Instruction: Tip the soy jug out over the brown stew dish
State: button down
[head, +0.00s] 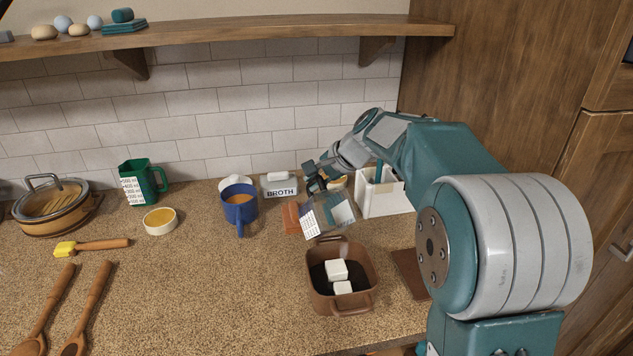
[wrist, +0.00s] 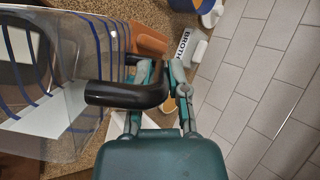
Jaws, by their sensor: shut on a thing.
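The soy jug (head: 328,214) is clear, with a white marked label in the head view. In the wrist view the jug (wrist: 60,75) shows blue stripes and a black handle (wrist: 125,94). My gripper (head: 316,178) is shut on the handle; its fingers (wrist: 160,80) close around it in the wrist view. The jug hangs tilted above the back edge of the brown stew dish (head: 341,306). The dish holds dark contents and two white cubes (head: 337,270). I see no clear stream, and cannot tell whether liquid remains in the jug.
A blue jug (head: 239,213) of orange liquid stands left, beside a BROTH sign (head: 280,186). A green jug (head: 145,182) and white bowl (head: 160,222) stand farther left. The front-middle counter is clear.

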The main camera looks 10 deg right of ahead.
aim_at(317, 201)
jog(key=f+g, duration=0.1)
jog(key=g, duration=0.1)
jog(key=f+m+g+h, duration=0.1)
jog(key=f+g, duration=0.1)
jog(key=shift+w+g+h, duration=0.2)
jog(key=shift+g+h, duration=0.1)
jog(key=shift+s+d+f+m+g+h, duration=0.1)
jog(key=shift+s+f+m+g+h, duration=0.15)
jog(key=shift+f+g, duration=0.5)
jog(key=shift+s+d+f+m+g+h, duration=0.15)
jog(key=shift+s+f+g, duration=0.2)
jog(key=shift+f+g, duration=0.4)
jog(key=shift+a, duration=0.1)
